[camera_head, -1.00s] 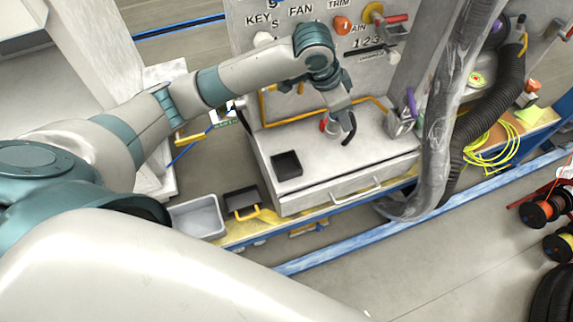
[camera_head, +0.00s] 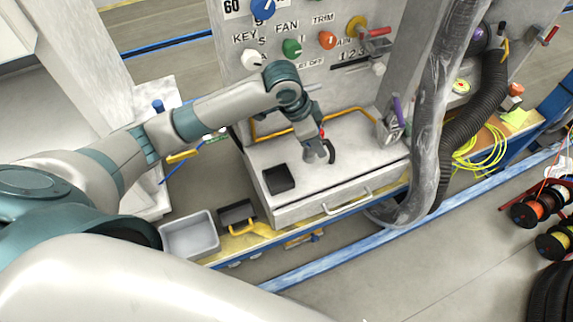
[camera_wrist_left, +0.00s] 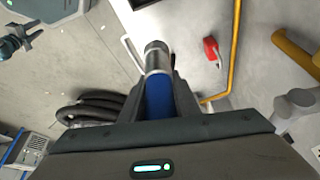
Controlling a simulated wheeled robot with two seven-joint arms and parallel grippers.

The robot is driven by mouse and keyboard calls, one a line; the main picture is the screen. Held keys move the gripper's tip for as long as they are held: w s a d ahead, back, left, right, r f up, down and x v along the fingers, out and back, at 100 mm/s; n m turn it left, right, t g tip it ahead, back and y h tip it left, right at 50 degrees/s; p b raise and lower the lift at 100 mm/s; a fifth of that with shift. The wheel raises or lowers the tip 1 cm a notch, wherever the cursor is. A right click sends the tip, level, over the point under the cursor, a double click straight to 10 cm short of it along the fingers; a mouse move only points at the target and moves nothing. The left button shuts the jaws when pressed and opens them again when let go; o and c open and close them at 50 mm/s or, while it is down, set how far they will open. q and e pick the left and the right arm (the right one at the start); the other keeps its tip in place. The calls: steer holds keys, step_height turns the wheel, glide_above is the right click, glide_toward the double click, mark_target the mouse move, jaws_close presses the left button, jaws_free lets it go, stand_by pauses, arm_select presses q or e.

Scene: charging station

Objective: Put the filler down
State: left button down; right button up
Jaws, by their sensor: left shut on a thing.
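The filler (camera_wrist_left: 157,75) shows in the left wrist view as a blue body with a grey metal cylinder at its far end. My left gripper (camera_wrist_left: 158,98) is shut on it, with a finger on each side. In the head view my left gripper (camera_head: 318,152) is over the light-grey top of the bench cabinet (camera_head: 345,165), to the right of a black square tray (camera_head: 279,178). A dark curved piece shows at the gripper there. I cannot tell whether the filler touches the bench top.
A control panel (camera_head: 300,75) with coloured knobs stands behind the bench, with a yellow pipe (camera_head: 262,128) along its foot. A thick grey hose (camera_head: 428,120) hangs at the right. A grey bin (camera_head: 190,236) is at the front left. The bench top around the tray is mostly clear.

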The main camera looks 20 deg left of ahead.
arm_select(q)
steer(key=s+a+f+p, duration=0.2)
steer(key=s+a+f, duration=0.2)
steer(key=a, duration=0.2)
steer(key=shift+s+f, duration=0.3)
steer(key=shift+s, duration=0.1)
steer(key=shift+a+f, duration=0.1)
step_height(320, 180, down, 4)
steer(key=shift+r+p, duration=0.25)
steer(key=shift+p, duration=0.35)
steer(key=shift+f, duration=0.15)
steer(key=shift+f, duration=0.1)
steer(key=c, duration=1.4)
jaws_free()
steer(key=shift+o, duration=0.2)
